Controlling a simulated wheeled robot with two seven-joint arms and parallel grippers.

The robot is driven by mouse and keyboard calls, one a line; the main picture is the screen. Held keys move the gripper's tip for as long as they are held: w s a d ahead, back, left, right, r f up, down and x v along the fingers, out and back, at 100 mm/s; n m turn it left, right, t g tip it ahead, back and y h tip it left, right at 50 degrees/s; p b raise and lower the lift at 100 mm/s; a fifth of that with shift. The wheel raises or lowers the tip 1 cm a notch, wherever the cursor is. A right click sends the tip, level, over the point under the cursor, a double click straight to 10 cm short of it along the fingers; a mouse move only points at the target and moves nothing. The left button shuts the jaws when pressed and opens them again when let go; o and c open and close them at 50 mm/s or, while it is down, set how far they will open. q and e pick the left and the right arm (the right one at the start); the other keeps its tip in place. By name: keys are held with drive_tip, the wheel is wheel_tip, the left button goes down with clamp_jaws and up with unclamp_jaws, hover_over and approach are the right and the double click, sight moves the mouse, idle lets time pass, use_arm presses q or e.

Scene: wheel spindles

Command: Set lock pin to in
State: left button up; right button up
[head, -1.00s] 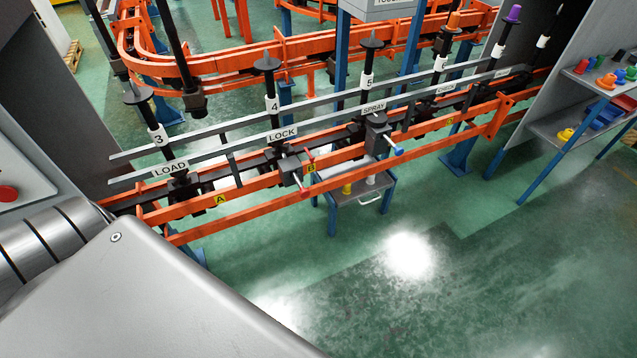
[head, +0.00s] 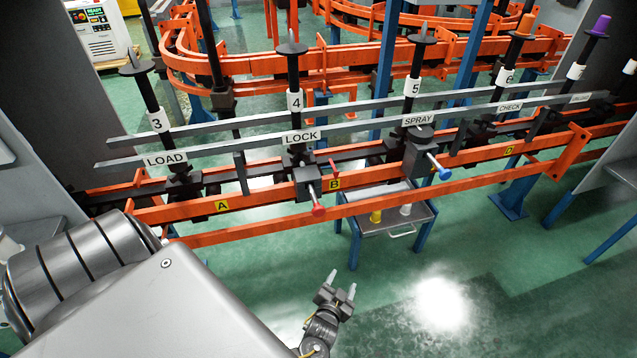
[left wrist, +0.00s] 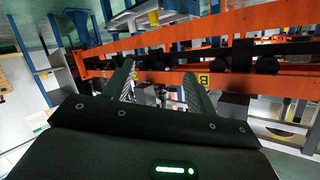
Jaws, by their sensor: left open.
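The lock pin (head: 317,208), a rod with a red knob, sticks out toward me from a grey block (head: 307,183) under the LOCK sign (head: 301,136) at spindle 4. Its knob stands clear of the block, in front of the orange rail. My left gripper (head: 341,282) is open and empty, low in the head view, below and apart from the pin. In the left wrist view its two fingers (left wrist: 158,82) are spread, with the rail and a yellow B tag (left wrist: 204,79) beyond. My right gripper is not in view.
A blue-knobbed pin (head: 443,172) sticks out at the SPRAY station to the right. A small red lever (head: 333,168) is beside the lock block. Orange rails (head: 250,232) run across. A small table (head: 390,222) stands behind the lower rail. Floor in front is clear.

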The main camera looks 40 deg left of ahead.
use_arm(q)
drive_tip(key=w+a+r+n+t+y+b, duration=0.25)
drive_tip(key=w+r+n+y+b, duration=0.2)
drive_tip(key=r+b, duration=0.25)
drive_tip(key=n+g+y+b, duration=0.3)
drive_tip(key=n+y+b, duration=0.35)
drive_tip(key=y, duration=0.35)
approach(319, 214)
drive_tip(key=a+r, duration=0.1)
drive_tip(key=shift+n+h, duration=0.25)
drive_tip(key=shift+n, duration=0.05)
drive_tip(key=x, duration=1)
drive_tip(key=shift+w+f, duration=0.15)
drive_tip(key=shift+w, duration=0.15)
drive_tip(key=shift+w+a+r, duration=0.25)
drive_tip(key=shift+w+a, duration=0.1)
drive_tip(key=shift+a, duration=0.05)
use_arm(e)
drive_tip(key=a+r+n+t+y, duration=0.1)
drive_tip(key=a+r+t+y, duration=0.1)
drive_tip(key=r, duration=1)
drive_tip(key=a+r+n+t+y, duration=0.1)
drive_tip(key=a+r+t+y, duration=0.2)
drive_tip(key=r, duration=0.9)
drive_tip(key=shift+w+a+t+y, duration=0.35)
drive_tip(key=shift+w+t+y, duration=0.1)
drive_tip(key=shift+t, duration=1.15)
